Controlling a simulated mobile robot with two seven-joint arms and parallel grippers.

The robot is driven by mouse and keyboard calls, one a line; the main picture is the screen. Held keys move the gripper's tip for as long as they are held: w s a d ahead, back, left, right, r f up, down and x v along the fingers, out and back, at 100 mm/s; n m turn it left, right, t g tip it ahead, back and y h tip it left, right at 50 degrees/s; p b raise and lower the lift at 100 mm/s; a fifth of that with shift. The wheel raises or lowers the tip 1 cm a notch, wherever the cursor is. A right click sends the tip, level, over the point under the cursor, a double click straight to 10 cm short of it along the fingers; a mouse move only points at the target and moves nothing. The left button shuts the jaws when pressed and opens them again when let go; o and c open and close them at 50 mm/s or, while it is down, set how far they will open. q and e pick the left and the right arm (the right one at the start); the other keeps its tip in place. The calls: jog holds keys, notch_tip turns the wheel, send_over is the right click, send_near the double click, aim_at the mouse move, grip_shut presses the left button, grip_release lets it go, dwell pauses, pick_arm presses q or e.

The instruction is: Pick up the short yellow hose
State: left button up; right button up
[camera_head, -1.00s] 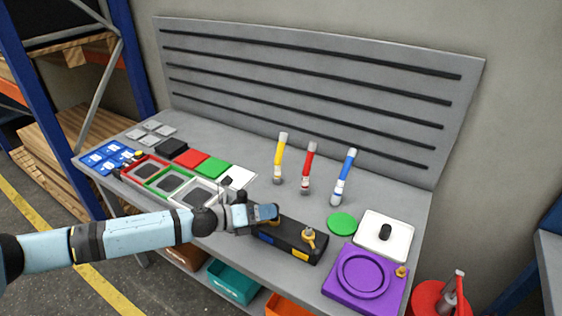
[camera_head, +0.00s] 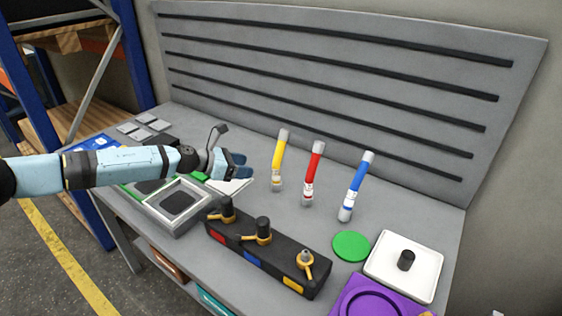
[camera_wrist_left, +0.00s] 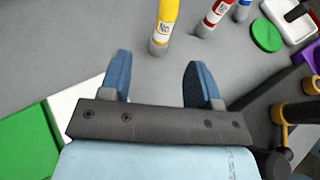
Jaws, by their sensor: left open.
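The short yellow hose (camera_head: 278,158) stands upright on the table, leaning slightly, with grey ends and a white label. My left gripper (camera_head: 243,166) is open and empty, to the left of the hose and apart from it. In the left wrist view, the hose (camera_wrist_left: 167,20) rises just beyond the gap between the blue fingers (camera_wrist_left: 158,78); its top is cut off. My right gripper is not in view.
A red hose (camera_head: 313,172) and a blue hose (camera_head: 355,185) stand to the right. A black block with yellow-handled valves (camera_head: 270,259) lies in front. A green disc (camera_head: 351,246) and a white plate (camera_head: 425,268) lie at the right. A slotted grey panel (camera_head: 330,70) stands behind.

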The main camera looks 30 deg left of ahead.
aim_at(276, 170)
pick_arm(q)
jog(key=x, duration=0.6)
jog(key=shift+r, duration=0.1)
jog(key=x, duration=0.5)
jog(key=shift+s+d+p, duration=0.15)
jog(key=shift+d+p, duration=0.15)
jog(key=shift+d, duration=0.05)
jog(key=shift+r, duration=0.1)
grip_shut()
